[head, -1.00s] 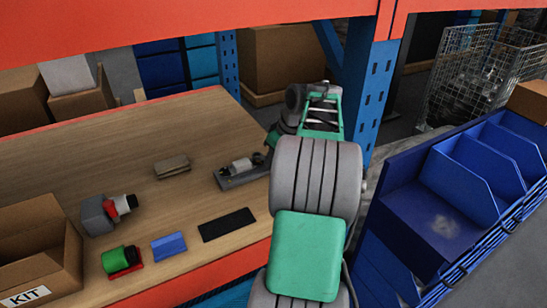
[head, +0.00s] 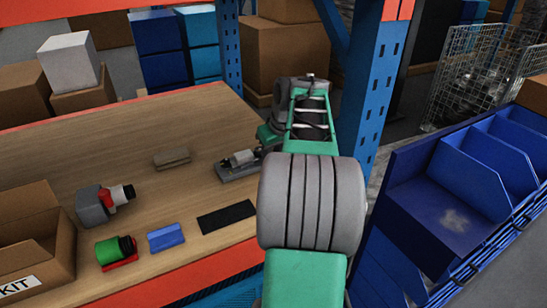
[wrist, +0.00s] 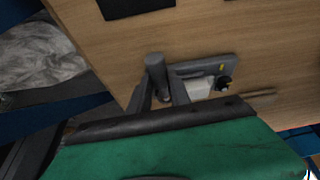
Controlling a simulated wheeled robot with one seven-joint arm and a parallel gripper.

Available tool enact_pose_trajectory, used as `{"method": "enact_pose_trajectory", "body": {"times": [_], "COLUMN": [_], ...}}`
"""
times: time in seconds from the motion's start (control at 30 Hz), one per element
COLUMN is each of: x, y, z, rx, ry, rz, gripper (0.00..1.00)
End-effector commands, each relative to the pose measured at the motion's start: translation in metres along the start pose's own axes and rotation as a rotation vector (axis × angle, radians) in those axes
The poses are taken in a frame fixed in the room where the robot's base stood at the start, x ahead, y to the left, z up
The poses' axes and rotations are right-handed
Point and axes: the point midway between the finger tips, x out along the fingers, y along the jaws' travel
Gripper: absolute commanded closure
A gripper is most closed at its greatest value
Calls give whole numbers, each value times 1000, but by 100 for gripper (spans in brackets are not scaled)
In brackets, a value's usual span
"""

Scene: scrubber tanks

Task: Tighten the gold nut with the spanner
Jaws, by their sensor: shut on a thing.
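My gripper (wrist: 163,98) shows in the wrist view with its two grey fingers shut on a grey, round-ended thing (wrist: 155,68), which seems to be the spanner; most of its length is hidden. Just right of it in that view is a grey fixture plate (wrist: 200,68) holding a pale cylinder (wrist: 199,89) with a black end. The same fixture (head: 238,174) lies on the bench's right part in the head view, close to my arm. I cannot make out the gold nut in either view. My fingers are hidden in the head view.
On the wooden bench (head: 140,225) lie a black mat (head: 227,217), a blue block (head: 166,238), a brown block (head: 171,158), a green cylinder (head: 115,251) and a grey-red device (head: 100,204). A KIT box (head: 35,235) stands left. A blue post (head: 366,110) rises right of my arm.

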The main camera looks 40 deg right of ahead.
Motion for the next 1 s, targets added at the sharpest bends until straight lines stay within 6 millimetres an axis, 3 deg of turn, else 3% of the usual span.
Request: {"method": "enact_pose_trajectory", "body": {"times": [1.0], "x": [0], "y": [-32], "z": [-12], "rx": [466], "ry": [15], "rz": [197], "gripper": [100]}}
